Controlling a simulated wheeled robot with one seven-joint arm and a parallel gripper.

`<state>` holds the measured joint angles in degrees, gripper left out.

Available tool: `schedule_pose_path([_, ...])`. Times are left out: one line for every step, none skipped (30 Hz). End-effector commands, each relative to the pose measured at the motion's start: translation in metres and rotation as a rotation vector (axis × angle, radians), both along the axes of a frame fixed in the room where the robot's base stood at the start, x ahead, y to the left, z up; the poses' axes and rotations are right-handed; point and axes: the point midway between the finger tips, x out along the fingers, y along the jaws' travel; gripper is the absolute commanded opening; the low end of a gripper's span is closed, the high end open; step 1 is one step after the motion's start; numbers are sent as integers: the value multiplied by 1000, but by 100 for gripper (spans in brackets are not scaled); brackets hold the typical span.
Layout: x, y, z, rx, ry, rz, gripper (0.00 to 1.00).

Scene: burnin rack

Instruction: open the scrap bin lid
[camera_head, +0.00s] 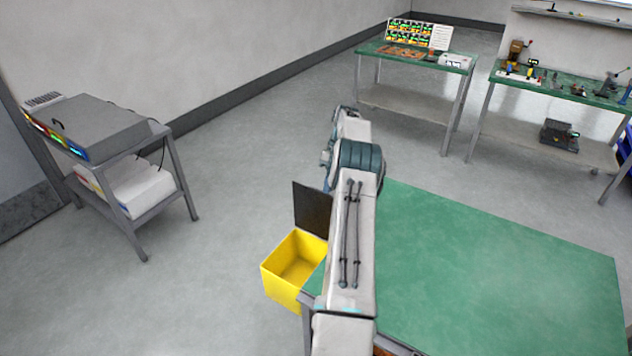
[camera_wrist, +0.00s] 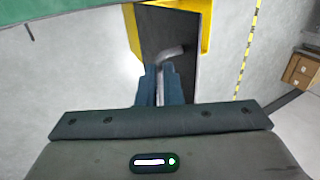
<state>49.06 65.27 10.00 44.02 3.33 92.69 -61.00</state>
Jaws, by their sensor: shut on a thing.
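The yellow scrap bin (camera_head: 283,271) stands on the floor at the left edge of the green table. Its dark lid (camera_head: 313,207) stands raised, close to upright, and the empty-looking inside of the bin shows. In the wrist view the dark lid (camera_wrist: 185,60) lies ahead of my gripper (camera_wrist: 161,72), with the bin's yellow rim (camera_wrist: 132,28) beside it. My gripper is shut on a light curved handle (camera_wrist: 172,51) on the lid. In the head view my arm hides the fingers and part of the lid.
The green table (camera_head: 500,265) stands right of the bin, its top bare. A grey rack cart (camera_head: 100,130) stands at left. Two workbenches with tools stand at the back, one a green-topped bench (camera_head: 400,52). The floor between the cart and the bin is clear.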

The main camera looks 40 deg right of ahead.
Motion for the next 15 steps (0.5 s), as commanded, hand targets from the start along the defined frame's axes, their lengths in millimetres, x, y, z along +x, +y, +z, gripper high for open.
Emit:
schedule_pose_path([-7, 3, -25, 28, 29, 6, 0])
schedule_pose_path([-8, 3, -25, 30, 30, 6, 0])
schedule_pose_path([-9, 2, -25, 33, 31, 6, 0])
schedule_pose_path([-9, 2, -25, 35, 31, 6, 0])
schedule_pose_path([-10, 2, -26, 37, 32, 6, 0])
schedule_pose_path([-10, 2, -26, 38, 32, 7, 0])
schedule_pose_path([-10, 2, -26, 38, 32, 7, 0])
schedule_pose_path([-10, 2, -26, 39, 31, 7, 0])
schedule_pose_path([-10, 2, -26, 39, 31, 7, 0])
schedule_pose_path([-10, 2, -26, 40, 31, 8, 0])
schedule_pose_path([-10, 2, -26, 39, 32, 8, 0])
schedule_pose_path([-9, 2, -26, 39, 32, 8, 0])
schedule_pose_path([-9, 2, -26, 39, 32, 8, 0])
schedule_pose_path([-9, 2, -26, 39, 32, 8, 0])
schedule_pose_path([-9, 3, -26, 39, 32, 8, 9])
